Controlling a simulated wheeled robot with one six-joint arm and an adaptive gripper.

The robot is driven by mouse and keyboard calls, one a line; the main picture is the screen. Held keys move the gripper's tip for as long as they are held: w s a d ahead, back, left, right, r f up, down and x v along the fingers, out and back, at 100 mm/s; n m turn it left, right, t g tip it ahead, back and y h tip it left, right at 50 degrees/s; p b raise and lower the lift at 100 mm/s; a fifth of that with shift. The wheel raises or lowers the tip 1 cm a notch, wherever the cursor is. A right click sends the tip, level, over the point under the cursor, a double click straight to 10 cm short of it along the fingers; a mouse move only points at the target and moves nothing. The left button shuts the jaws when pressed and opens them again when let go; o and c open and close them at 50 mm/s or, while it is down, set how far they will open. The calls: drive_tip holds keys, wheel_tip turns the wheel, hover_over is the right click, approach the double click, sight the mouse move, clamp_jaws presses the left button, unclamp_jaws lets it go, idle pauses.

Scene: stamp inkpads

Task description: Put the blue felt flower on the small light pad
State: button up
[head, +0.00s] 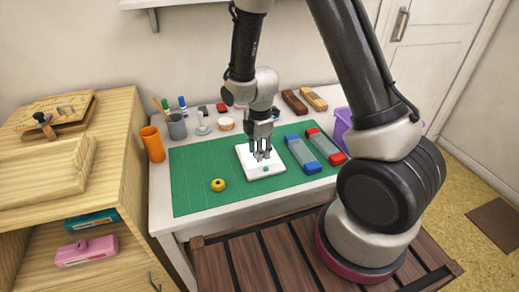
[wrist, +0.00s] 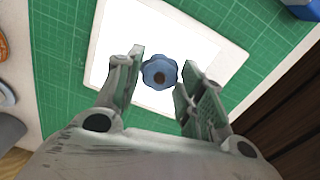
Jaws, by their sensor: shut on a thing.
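In the head view my gripper (head: 262,157) points down over the middle of this pad. A small blue spot shows just in front of the fingertips. I cannot tell whether the flower touches the pad.
A yellow round piece (head: 218,185) lies on the green mat (head: 195,180) to the left. Blue-ended (head: 304,155) and red-ended (head: 325,146) clear boxes lie to the right. An orange cup (head: 153,144) and a grey pen cup (head: 177,126) stand at the left.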

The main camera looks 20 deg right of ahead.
drive_tip(key=o, duration=0.6)
drive_tip(key=shift+o, duration=0.2)
wheel_tip(320, 180, up, 12)
drive_tip(key=s+d+r+m+t, duration=0.1)
drive_tip(key=s+d+r+m, duration=0.35)
drive_tip(key=r, duration=0.25)
drive_tip(key=s+d+r+m+t, duration=0.1)
drive_tip(key=s+d+r+m, duration=0.2)
drive_tip(key=d+r+m, duration=0.3)
drive_tip(key=s+d+r+m+t, duration=0.1)
drive_tip(key=s+d+r+m, duration=0.1)
drive_tip(key=s, duration=0.4)
drive_tip(key=s+d+r+m+t, duration=0.1)
drive_tip(key=s+d+r+m, duration=0.1)
drive_tip(key=s+r+m, duration=0.3)
drive_tip(key=shift+s+m, duration=0.85)
drive_tip(key=shift+m, duration=0.3)
drive_tip(key=shift+d, duration=0.1)
